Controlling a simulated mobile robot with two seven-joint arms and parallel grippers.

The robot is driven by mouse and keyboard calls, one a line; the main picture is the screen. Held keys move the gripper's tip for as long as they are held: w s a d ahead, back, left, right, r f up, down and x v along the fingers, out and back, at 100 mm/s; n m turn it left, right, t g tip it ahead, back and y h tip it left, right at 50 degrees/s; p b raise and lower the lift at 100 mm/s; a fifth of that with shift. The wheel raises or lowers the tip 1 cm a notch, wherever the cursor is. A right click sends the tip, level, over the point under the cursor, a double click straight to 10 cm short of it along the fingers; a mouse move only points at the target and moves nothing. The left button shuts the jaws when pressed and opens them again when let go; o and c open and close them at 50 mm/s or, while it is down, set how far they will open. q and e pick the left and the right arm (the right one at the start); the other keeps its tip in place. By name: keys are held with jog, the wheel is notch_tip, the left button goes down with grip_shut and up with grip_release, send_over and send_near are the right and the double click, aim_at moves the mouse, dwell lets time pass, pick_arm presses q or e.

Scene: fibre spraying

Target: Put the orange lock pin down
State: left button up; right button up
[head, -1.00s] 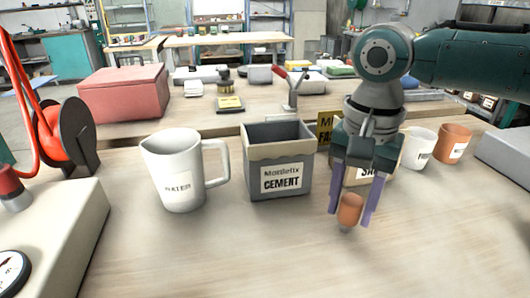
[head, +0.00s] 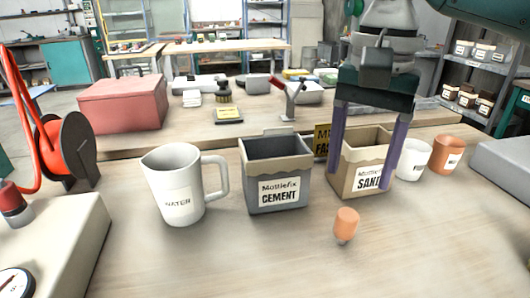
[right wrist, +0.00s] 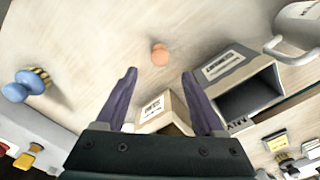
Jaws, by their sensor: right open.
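The orange lock pin (head: 346,222) stands on the wooden table in front of the sand box, its small grey tip at the bottom. It also shows in the right wrist view (right wrist: 160,54), beyond the fingertips. My right gripper (head: 361,180) is open and empty, with its purple fingers spread in front of the sand box and above and behind the pin. In the right wrist view the two fingers (right wrist: 158,74) are wide apart with nothing between them. My left gripper is not in view.
A white water jug (head: 174,186), a grey cement box (head: 277,178) and a sand box (head: 368,152) stand in a row behind the pin. Two cups, white (head: 413,160) and orange (head: 446,155), stand to the right.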

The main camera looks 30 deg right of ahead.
jog(key=s+a+f+n, duration=0.2)
jog(key=a+n, duration=0.1)
jog(key=a, duration=0.1)
jog(key=s+a+f+n+t+y, duration=0.1)
jog(key=s+a+f+n, duration=0.2)
jog(key=a, duration=0.1)
jog(key=s+a+f+n+y, duration=0.1)
jog(key=s+a+f+n, duration=0.1)
jog(key=a+n, duration=0.1)
jog(key=shift+s+a+f+t, duration=0.25)
jog(key=shift+s+a+t, duration=0.15)
jog(key=shift+a, duration=0.1)
jog(key=s+n, duration=0.2)
jog(key=s, duration=0.1)
jog(key=s+a+f+t, duration=0.1)
jog(key=shift+s+n, duration=0.25)
jog(key=shift+n, duration=0.15)
jog(key=shift+n+t+h, duration=0.4)
jog(key=shift+n+h, duration=0.5)
jog(key=s+d, duration=0.4)
jog(key=s, duration=0.1)
jog(key=shift+s+d+r, duration=0.15)
jog(key=shift+s+d, duration=0.05)
jog(key=shift+d, duration=0.15)
